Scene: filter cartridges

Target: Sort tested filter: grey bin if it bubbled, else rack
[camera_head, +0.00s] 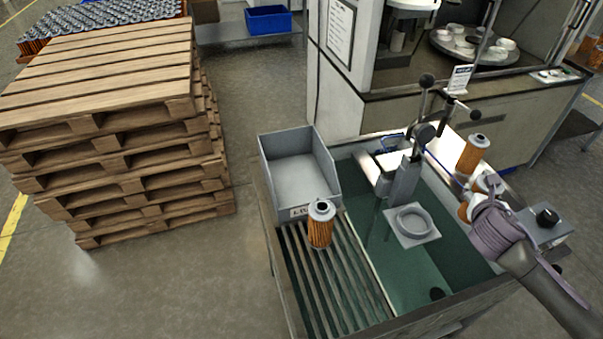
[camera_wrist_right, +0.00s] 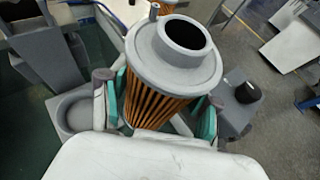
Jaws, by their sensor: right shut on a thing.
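My right gripper (camera_wrist_right: 160,110) is shut on an orange pleated filter cartridge (camera_wrist_right: 155,100) with a grey ring cap. In the head view the right gripper (camera_head: 476,200) is at the right side of the water tank, and its arm hides most of the held filter (camera_head: 464,211). A second filter (camera_head: 320,225) stands upright on the slatted rack (camera_head: 345,290). A third filter (camera_head: 472,153) stands on the ledge behind the tank. The grey bin (camera_head: 300,170) is at the rack's far end and looks empty. The left gripper is not in view.
The tank (camera_head: 430,270) holds greenish water, with a clamp post (camera_head: 403,180) and a ring seat (camera_head: 413,222) in it. A control box with a black knob (camera_head: 546,216) is right of my gripper. Stacked pallets (camera_head: 110,130) stand at the left. Several rack slats are clear.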

